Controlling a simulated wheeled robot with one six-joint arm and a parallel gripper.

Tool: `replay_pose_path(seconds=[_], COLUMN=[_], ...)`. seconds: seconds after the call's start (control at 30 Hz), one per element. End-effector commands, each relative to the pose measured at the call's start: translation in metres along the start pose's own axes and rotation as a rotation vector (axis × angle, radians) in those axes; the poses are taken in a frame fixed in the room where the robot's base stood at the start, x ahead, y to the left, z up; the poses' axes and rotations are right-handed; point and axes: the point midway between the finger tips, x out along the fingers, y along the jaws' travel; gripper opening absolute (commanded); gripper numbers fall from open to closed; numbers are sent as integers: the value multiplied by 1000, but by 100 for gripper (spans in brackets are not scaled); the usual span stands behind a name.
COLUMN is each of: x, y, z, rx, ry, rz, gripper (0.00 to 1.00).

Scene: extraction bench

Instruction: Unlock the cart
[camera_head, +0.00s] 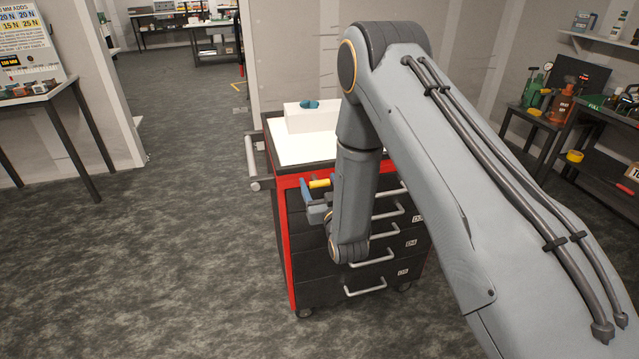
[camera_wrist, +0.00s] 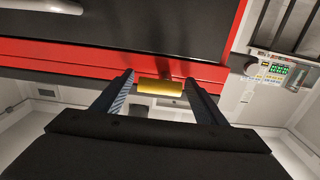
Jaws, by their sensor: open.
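The cart (camera_head: 283,245) is a red-framed cabinet with black drawers and pale bar handles; it stands on castors in the middle of the head view. A small yellow cylinder (camera_head: 319,184) shows at its upper front. In the wrist view the yellow cylinder (camera_wrist: 160,88) lies crosswise between the two fingertips of my gripper (camera_wrist: 158,82), in front of the cart's red edge (camera_wrist: 75,60). My gripper (camera_head: 315,198) is open, with a gap at either end of the cylinder. My arm hides part of the drawer fronts and the cart's top right.
A white box (camera_head: 308,118) with a teal item (camera_head: 309,104) sits on the cart top. A push handle (camera_head: 252,160) sticks out at the cart's left. A table (camera_head: 30,97) stands at far left, a loaded bench (camera_head: 590,135) at right. The floor left of the cart is clear.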

Motion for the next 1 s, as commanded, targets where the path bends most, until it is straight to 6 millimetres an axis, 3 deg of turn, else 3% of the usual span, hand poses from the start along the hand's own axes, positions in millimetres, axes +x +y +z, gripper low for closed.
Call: replay_pose_path(seconds=[0.17,0.43,0.77,1.0], x=[0,0,0,0], y=[0,0,0,0], z=[0,0,0,-1], rx=[0,0,-46,-192], ry=[0,0,-1,0], rz=[0,0,0,-1], gripper=[66,24,24,24])
